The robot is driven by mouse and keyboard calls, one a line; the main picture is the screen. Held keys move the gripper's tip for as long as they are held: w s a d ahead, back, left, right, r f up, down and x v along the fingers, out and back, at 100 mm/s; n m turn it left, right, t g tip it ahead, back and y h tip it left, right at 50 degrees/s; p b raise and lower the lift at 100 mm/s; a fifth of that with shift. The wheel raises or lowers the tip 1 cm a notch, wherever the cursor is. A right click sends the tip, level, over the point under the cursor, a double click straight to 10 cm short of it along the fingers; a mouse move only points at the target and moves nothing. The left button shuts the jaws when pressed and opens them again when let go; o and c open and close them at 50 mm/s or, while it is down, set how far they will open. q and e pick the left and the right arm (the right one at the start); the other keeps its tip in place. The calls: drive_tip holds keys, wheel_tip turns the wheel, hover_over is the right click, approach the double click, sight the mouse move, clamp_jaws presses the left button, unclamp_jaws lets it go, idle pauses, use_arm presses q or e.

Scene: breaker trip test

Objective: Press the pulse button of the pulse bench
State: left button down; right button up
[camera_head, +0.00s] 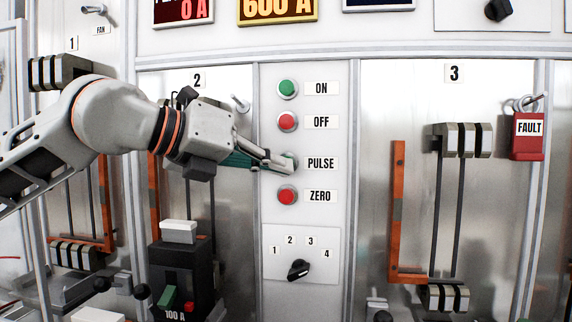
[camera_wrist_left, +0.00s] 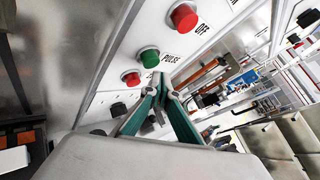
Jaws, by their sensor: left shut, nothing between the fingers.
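The pulse button (camera_head: 291,157) is green, beside the PULSE label (camera_head: 320,163) on the middle panel; the fingertips partly cover it in the head view. In the left wrist view the pulse button (camera_wrist_left: 149,58) shows whole, just beyond the fingertips. My left gripper (camera_head: 287,166) is shut and empty, its tips in front of the button's lower part. It also shows in the left wrist view (camera_wrist_left: 160,84). I cannot tell whether the tips touch the button. My right gripper is not in view.
The red OFF button (camera_head: 287,121) is above and the red ZERO button (camera_head: 287,195) close below. The green ON button (camera_head: 288,88) is at the top. A black selector knob (camera_head: 299,269) sits lower. A black breaker (camera_head: 176,275) stands below my left arm.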

use_arm(q)
drive_tip(key=shift+w, duration=0.2)
drive_tip(key=shift+w+d, duration=0.1)
drive_tip(key=shift+w, duration=0.15)
drive_tip(key=shift+w+d, duration=0.1)
drive_tip(key=shift+w, duration=0.4)
idle(1.0)
drive_tip(key=shift+s, duration=0.15)
drive_tip(key=shift+s+a, duration=0.2)
drive_tip(key=shift+s, duration=0.6)
drive_tip(key=shift+s+a, duration=0.25)
drive_tip(key=shift+s, duration=1)
drive_tip(key=shift+s+a, duration=0.25)
drive_tip(key=shift+s, duration=0.95)
